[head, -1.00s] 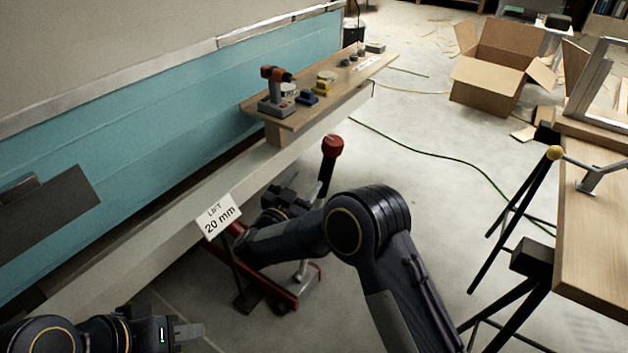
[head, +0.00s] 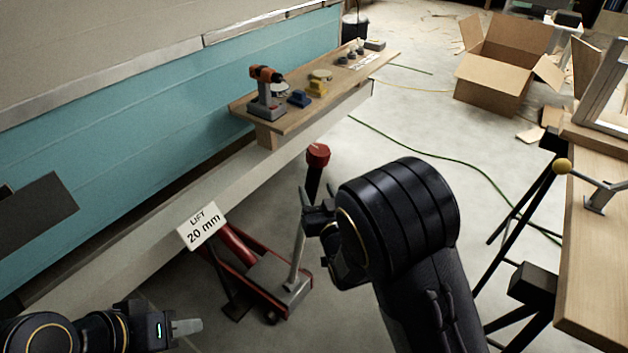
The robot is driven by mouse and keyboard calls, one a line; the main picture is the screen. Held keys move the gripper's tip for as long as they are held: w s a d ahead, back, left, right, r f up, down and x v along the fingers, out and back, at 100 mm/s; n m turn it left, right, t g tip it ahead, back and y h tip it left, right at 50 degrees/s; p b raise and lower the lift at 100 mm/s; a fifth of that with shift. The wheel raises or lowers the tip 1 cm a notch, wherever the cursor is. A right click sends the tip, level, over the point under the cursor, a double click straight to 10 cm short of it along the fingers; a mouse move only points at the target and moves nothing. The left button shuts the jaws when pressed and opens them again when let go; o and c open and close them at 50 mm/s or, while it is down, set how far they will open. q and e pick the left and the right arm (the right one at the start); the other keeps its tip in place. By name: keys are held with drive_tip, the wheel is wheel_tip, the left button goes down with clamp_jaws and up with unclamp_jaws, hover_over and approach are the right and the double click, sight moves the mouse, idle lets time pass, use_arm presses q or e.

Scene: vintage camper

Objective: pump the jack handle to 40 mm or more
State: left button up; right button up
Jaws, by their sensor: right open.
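The red floor jack (head: 262,275) stands on the floor under the camper's pale side rail. Its handle rises nearly upright, with a grey lower shaft (head: 298,245), a black grip and a red knob (head: 318,154) on top. A white sign (head: 201,227) reads "LIFT 20 mm". My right gripper (head: 304,206) is open, with its fingers close to the handle below the knob; whether they touch it I cannot tell. My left gripper (head: 188,328) is at the bottom left, away from the jack, and its jaw gap is not clear.
A wooden shelf (head: 340,76) with an orange drill (head: 266,92) and small items juts out above the jack. A workbench (head: 595,262) on black legs stands at the right. A cardboard box (head: 493,80) and a green hose lie behind on open floor.

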sight(315, 186)
drive_tip(key=shift+x, duration=2.25)
clamp_jaws()
